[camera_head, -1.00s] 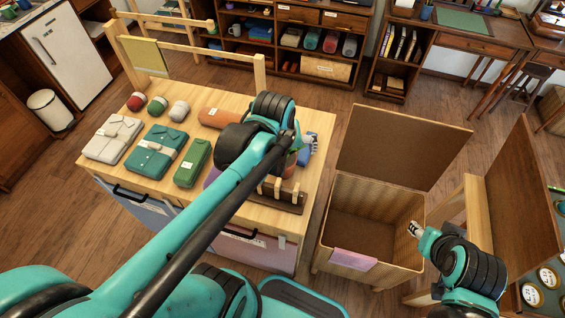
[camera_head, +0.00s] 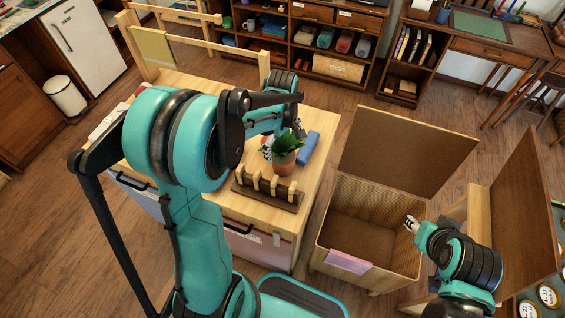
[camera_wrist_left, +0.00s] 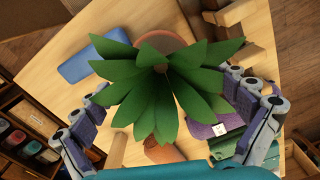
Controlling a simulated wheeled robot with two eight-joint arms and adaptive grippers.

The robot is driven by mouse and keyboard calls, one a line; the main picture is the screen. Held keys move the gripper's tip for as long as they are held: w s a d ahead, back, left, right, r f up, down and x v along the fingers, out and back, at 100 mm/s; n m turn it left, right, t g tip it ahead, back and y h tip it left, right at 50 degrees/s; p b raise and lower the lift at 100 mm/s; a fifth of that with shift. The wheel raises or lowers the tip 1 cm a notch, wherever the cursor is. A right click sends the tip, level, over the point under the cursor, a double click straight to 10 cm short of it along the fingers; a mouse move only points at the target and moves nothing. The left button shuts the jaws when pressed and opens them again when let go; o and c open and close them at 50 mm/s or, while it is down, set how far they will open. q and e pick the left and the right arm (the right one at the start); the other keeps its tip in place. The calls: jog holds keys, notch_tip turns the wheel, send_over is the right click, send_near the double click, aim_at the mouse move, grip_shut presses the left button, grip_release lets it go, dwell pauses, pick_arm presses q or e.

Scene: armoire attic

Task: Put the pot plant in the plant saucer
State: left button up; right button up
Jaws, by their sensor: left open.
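The pot plant (camera_head: 285,150), green leaves in a terracotta pot, stands on the wooden worktop near its right end. In the left wrist view its leaves (camera_wrist_left: 165,85) fill the middle, with the pot rim (camera_wrist_left: 160,42) behind them. My left gripper (camera_head: 268,147) is at the plant; in the left wrist view its open fingers (camera_wrist_left: 165,98) spread on either side of the leaves. Any contact with the pot is hidden. My right gripper (camera_head: 411,224) is by the open chest's right side, too small to read. I cannot make out the plant saucer.
A wooden peg rack (camera_head: 266,192) lies in front of the pot and a blue block (camera_head: 309,147) beside it. The open chest (camera_head: 370,225) stands right of the worktop (camera_head: 318,180). My left arm hides much of the worktop's left part.

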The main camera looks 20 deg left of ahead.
aim_at(283, 155)
pick_arm(q)
jog(key=f, duration=0.1)
jog(key=f+b, duration=0.1)
jog(key=f, duration=0.1)
jog(key=f+b, duration=0.1)
jog(key=shift+s+d+f, duration=0.1)
jog(key=shift+d+f, duration=0.15)
jog(key=shift+f, duration=0.05)
jog(key=shift+r, duration=0.1)
jog(key=shift+r, duration=0.1)
jog(key=c, duration=1.9)
